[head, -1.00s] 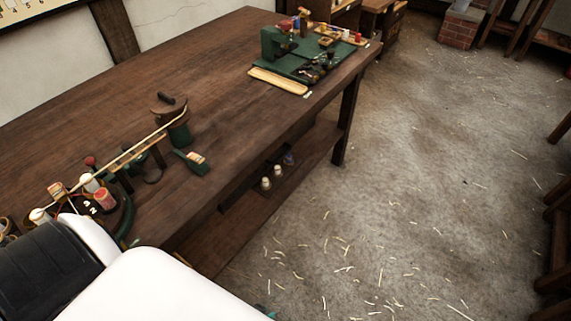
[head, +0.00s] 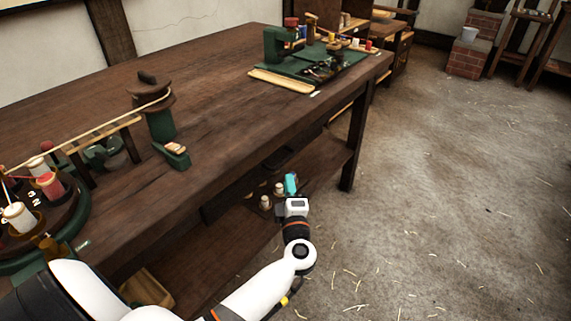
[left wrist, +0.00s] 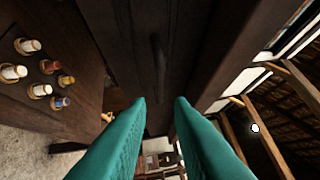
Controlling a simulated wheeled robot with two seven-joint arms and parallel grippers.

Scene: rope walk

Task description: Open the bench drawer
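The bench drawer (left wrist: 130,35) shows as a dark wooden front in the left wrist view, with a dark bar handle (left wrist: 158,58) on it. In the head view the dark drawer (head: 228,200) is under the bench top's front edge, partly hidden in shadow. My left gripper (head: 291,184) is beside the bench front, just below the top's edge. Its teal fingers (left wrist: 160,103) are apart and empty in the left wrist view. The handle lies beyond the fingertips, about in line with the gap, apparently not touched. The drawer looks shut. My right gripper is not in view.
The wooden bench (head: 215,120) carries a green-based spool device (head: 40,200), a post with a brown top (head: 155,110) and a green mat (head: 315,65). Several small spools (left wrist: 30,46) stand on the lower shelf. The floor (head: 440,190) right of the bench is clear apart from straw.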

